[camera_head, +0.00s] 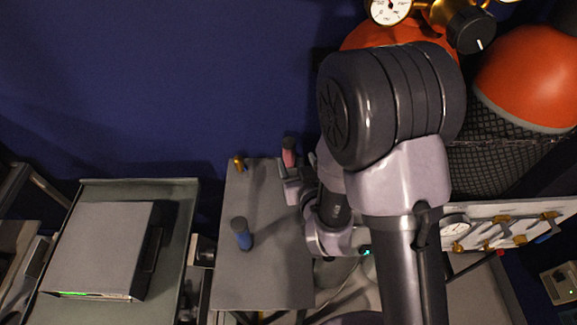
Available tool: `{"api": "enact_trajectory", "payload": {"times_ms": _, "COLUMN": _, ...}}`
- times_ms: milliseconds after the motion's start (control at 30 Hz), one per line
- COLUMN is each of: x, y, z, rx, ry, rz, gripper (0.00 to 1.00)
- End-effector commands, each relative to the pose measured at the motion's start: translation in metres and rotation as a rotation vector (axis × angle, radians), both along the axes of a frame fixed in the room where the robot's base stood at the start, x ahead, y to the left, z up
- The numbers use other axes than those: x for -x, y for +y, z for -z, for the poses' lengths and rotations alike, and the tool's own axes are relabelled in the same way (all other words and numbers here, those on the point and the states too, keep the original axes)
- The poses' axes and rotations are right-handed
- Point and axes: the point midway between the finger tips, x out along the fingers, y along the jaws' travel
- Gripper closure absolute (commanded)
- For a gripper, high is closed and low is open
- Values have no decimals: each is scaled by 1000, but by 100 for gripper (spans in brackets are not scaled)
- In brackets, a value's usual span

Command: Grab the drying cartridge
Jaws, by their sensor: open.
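Small cylinders stand on a grey table (262,285); none carries a readable label, so I cannot tell for certain which is the drying cartridge. A pinkish-red cylinder with a dark top (289,156) is at the table's far right edge. A blue cylinder with a grey top (242,235) stands near the middle. A small orange-yellow piece (240,163) is at the far left corner. My gripper (286,176) is open at the near side of the pinkish-red cylinder. Whether its fingers are around or only beside that cylinder is hard to tell.
A grey box (95,245) lies on a tray (188,192) at left. Orange-topped tanks (530,75) with gauges (390,8) stand at back right. A valve panel (510,222) is at right. The table's front part is clear. My arm hides the middle right.

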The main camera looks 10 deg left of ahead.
Motion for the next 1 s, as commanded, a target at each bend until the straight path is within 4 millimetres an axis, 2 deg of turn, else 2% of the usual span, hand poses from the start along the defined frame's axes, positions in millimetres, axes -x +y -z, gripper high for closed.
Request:
{"api": "enact_trajectory", "payload": {"times_ms": 200, "x": -40, "y": 19, "z": 15, "rx": 2, "ry": 3, "rz": 1, "gripper": 37}}
{"api": "enact_trajectory", "payload": {"times_ms": 433, "x": -62, "y": 29, "z": 25, "rx": 1, "ry": 2, "rz": 1, "gripper": 37}}
{"api": "enact_trajectory", "payload": {"times_ms": 600, "x": -91, "y": 42, "z": 39, "rx": 0, "ry": 1, "rz": 0, "gripper": 37}}
{"api": "enact_trajectory", "payload": {"times_ms": 733, "x": -102, "y": 47, "z": 43, "rx": 1, "ry": 2, "rz": 0, "gripper": 37}}
{"api": "enact_trajectory", "payload": {"times_ms": 900, "x": -102, "y": 47, "z": 42, "rx": 1, "ry": 2, "rz": 0, "gripper": 37}}
{"api": "enact_trajectory", "payload": {"times_ms": 1000, "x": -102, "y": 47, "z": 42, "rx": 1, "ry": 3, "rz": 0, "gripper": 55}}
